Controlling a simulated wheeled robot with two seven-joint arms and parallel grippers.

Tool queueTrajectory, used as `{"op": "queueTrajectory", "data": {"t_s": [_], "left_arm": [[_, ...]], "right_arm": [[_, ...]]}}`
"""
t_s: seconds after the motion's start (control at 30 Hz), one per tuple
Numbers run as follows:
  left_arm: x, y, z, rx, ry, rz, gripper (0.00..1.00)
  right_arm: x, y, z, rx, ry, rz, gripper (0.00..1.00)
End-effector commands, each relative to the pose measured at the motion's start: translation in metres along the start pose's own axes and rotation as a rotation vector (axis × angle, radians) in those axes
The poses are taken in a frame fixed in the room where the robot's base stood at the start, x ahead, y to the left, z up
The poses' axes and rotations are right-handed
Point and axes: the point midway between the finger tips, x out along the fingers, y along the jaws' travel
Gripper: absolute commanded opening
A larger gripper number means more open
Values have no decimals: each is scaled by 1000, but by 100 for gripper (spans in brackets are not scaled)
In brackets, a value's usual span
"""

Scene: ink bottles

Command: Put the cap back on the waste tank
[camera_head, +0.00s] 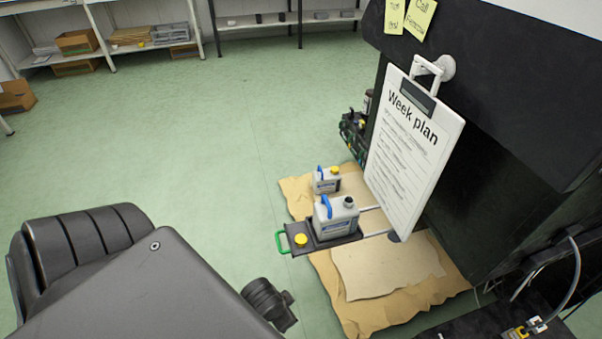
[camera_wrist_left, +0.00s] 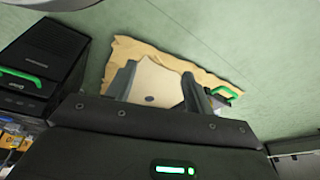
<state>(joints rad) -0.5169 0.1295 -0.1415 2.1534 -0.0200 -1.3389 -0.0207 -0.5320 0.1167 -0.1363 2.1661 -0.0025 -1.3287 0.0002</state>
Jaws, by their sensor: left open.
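The waste tank (camera_head: 336,219), a pale can with a blue handle, stands upright on a black pull-out tray (camera_head: 325,243). Its neck (camera_head: 348,201) looks dark and uncapped. A yellow cap (camera_head: 300,240) lies on the tray to its left, near the green tray handle (camera_head: 281,242). My left gripper's two fingers show in the left wrist view (camera_wrist_left: 157,88), spread apart with nothing between them, above the floor sheets. The tank and cap cannot be made out there. My right gripper is not in view.
A second can (camera_head: 326,180) with a yellow cap stands behind the tank. A Week plan clipboard (camera_head: 412,150) hangs on the dark machine (camera_head: 480,140), close right of the tank. Cardboard (camera_head: 350,313) lies below the tray. Green floor (camera_head: 200,150) is clear to the left.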

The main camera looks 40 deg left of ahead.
Motion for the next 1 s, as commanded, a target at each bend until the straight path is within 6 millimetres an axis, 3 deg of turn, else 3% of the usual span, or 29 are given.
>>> {"op": "queueTrajectory", "data": {"t_s": [0.17,0.33,0.57,0.67,0.8,0.9,1.0], "left_arm": [[-12,-3,-28,213,78,-27,53],[-10,-8,-80,725,176,-109,53],[14,-26,-134,1439,210,-228,53],[27,-49,-152,1777,176,-269,53],[41,-102,-167,2257,61,-274,53],[44,-142,-168,2513,-31,-227,53],[42,-170,-166,2660,-93,-174,53]], "right_arm": [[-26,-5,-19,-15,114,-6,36],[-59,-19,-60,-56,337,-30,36],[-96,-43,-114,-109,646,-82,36],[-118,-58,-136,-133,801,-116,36],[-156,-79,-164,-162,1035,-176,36],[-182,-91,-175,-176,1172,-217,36],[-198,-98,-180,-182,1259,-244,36]]}}
